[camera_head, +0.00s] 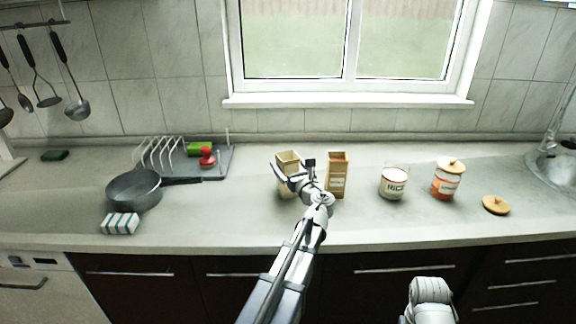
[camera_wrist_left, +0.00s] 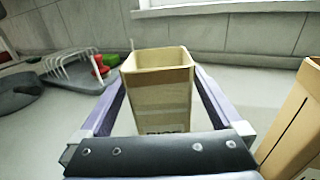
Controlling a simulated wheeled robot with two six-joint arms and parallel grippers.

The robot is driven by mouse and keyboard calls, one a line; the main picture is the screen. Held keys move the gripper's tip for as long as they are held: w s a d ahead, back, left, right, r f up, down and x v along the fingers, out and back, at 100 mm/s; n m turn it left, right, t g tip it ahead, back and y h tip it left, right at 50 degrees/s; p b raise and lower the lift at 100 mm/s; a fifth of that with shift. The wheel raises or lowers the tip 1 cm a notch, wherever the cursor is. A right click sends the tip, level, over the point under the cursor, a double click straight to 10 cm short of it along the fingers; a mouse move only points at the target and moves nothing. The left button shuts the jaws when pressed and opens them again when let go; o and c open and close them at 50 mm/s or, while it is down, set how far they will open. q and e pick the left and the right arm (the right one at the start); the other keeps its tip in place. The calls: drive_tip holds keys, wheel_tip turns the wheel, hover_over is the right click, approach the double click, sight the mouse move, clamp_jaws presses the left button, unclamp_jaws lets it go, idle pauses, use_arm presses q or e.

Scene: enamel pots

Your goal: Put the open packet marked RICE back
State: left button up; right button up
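An open, tan packet (camera_head: 287,161) stands on the counter below the window. In the left wrist view this packet (camera_wrist_left: 160,95) is upright with its open top showing; its dark lettering is partly hidden by my gripper and looks like RICE. My left gripper (camera_head: 290,181) is at this packet, with its fingers (camera_wrist_left: 160,80) on either side. I cannot tell whether they press on it. A second tan packet (camera_head: 337,174) stands just to the right and shows at the wrist view's right edge (camera_wrist_left: 298,125). My right gripper is not in view.
An open white jar marked RICE (camera_head: 393,184) and a lidded orange-labelled jar (camera_head: 447,180) stand to the right, with a loose wooden lid (camera_head: 496,205) beyond.

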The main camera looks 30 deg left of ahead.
use_arm(q)
drive_tip(key=shift+r, duration=0.3)
drive_tip(key=v, duration=1.2)
